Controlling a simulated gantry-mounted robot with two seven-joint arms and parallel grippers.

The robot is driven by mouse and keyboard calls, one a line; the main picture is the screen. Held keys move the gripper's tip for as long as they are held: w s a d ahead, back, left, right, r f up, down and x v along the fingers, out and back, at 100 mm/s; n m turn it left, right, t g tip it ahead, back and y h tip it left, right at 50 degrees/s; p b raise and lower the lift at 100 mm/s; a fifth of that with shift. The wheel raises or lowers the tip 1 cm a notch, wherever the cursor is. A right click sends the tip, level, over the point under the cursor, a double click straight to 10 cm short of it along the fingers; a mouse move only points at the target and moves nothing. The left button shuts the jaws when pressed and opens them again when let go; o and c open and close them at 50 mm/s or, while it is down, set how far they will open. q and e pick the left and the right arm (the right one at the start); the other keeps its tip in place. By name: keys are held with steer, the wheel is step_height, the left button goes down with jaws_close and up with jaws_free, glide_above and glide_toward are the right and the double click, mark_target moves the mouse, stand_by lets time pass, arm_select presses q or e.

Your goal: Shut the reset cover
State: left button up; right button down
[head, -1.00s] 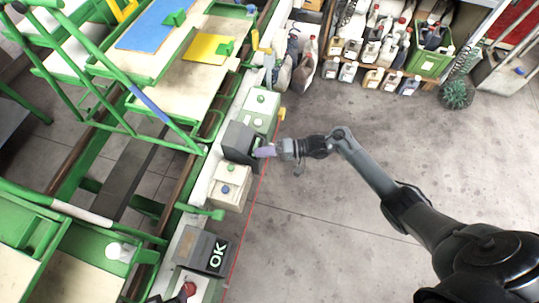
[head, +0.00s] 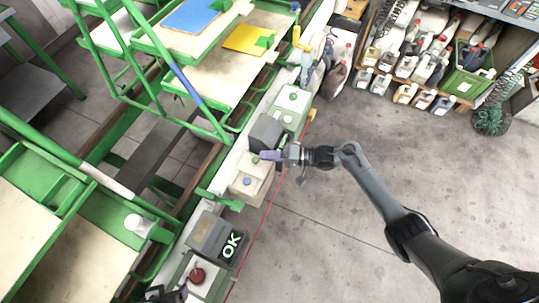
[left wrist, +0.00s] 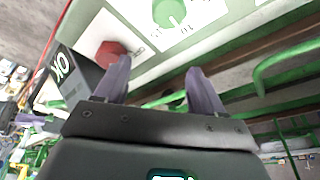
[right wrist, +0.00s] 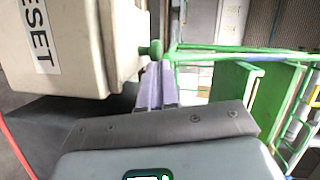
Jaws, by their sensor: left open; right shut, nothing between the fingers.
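A beige box (right wrist: 75,45) marked RESET fills the upper left of the right wrist view. In the head view, a dark grey hood-like part (head: 265,130), probably the reset cover, stands on the bench strip beside a beige box with a green and a blue button (head: 250,180). I cannot tell how far the cover is turned. My right gripper (head: 268,156) is shut and empty near the boundary between them; its fingers also show in the right wrist view (right wrist: 156,85). My left gripper (left wrist: 160,85) is open and empty near the red button (left wrist: 110,52).
A dark panel reading OK (head: 218,238) and a red button (head: 197,275) lie nearer along the strip. Green racks (head: 150,75) flank the left. Bottles (head: 420,60) stand at the upper right; the floor between is clear.

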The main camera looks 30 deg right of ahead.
mark_target(261, 176)
arm_select(q)
steer(key=shift+w+r, duration=0.1)
steer(key=shift+r, duration=0.15)
arm_select(e)
steer(key=shift+a+r, duration=0.1)
steer(key=shift+r, duration=0.05)
steer(key=s+a+p, duration=0.2)
steer(key=p, duration=0.1)
steer(key=s+a+p, duration=0.2)
steer(key=shift+s+a+r+p, duration=0.1)
steer(key=shift+a+p, duration=0.15)
steer(key=shift+p, duration=0.15)
steer(key=shift+s+a+f, duration=0.2)
arm_select(q)
step_height(261, 176, up, 6)
steer(key=shift+d+f, duration=0.15)
steer(key=shift+f, duration=0.1)
arm_select(e)
steer(key=shift+d, duration=0.1)
